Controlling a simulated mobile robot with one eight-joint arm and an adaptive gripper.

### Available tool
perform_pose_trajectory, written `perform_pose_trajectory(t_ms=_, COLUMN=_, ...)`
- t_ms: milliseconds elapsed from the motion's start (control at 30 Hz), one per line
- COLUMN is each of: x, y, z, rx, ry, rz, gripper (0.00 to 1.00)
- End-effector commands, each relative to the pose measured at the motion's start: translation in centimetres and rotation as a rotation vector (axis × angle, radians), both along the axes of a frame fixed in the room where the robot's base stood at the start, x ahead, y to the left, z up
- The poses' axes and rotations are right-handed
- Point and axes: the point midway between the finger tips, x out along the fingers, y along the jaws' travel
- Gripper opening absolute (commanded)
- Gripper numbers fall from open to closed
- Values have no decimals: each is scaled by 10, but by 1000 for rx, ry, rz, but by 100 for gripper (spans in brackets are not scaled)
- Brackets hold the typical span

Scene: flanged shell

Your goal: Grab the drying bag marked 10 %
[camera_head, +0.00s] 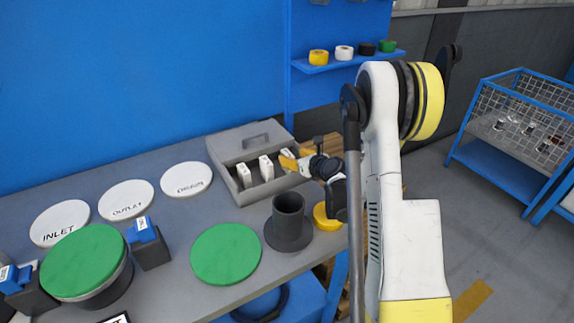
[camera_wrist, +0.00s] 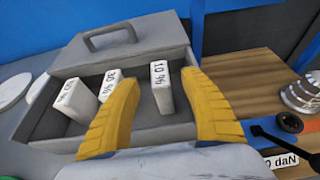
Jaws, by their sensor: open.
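The drying bag marked 10 % (camera_wrist: 162,88) is a white upright block, rightmost of three in an open grey box (camera_wrist: 60,124). My gripper (camera_wrist: 158,80) is open, with its yellow fingers on either side of that bag in the wrist view. The fingers appear nearer the camera than the bag, and contact is not visible. In the head view, my gripper (camera_head: 292,160) is at the right end of the box (camera_head: 226,150), where its fingers partly cover the rightmost bag (camera_head: 287,153).
Two other white bags stand to the left, one marked 60 % (camera_wrist: 76,98) and one with a less clear label (camera_wrist: 110,84). The box lid with its handle (camera_wrist: 110,38) is behind them. A dark flanged cylinder (camera_head: 289,218) stands in front of the box.

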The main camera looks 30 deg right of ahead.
Motion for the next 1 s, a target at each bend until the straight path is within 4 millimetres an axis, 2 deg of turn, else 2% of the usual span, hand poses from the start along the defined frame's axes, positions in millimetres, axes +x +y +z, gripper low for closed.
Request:
perform_pose_trajectory(t_ms=167, x=22, y=1, z=-20, rx=-1, ry=0, rz=1, gripper=52)
perform_pose_trajectory(t_ms=300, x=38, y=2, z=-24, rx=0, ry=-1, rz=1, gripper=52)
perform_pose_trajectory(t_ms=500, x=40, y=2, z=-22, rx=0, ry=-1, rz=0, gripper=52)
perform_pose_trajectory(t_ms=533, x=39, y=2, z=-22, rx=0, ry=-1, rz=0, gripper=48)
perform_pose_trajectory(t_ms=600, x=39, y=2, z=-22, rx=0, ry=-1, rz=0, gripper=26)
perform_pose_trajectory(t_ms=700, x=39, y=2, z=-22, rx=0, ry=-1, rz=0, gripper=0)
perform_pose_trajectory(t_ms=1000, x=39, y=2, z=-22, rx=1, ry=-1, rz=0, gripper=0)
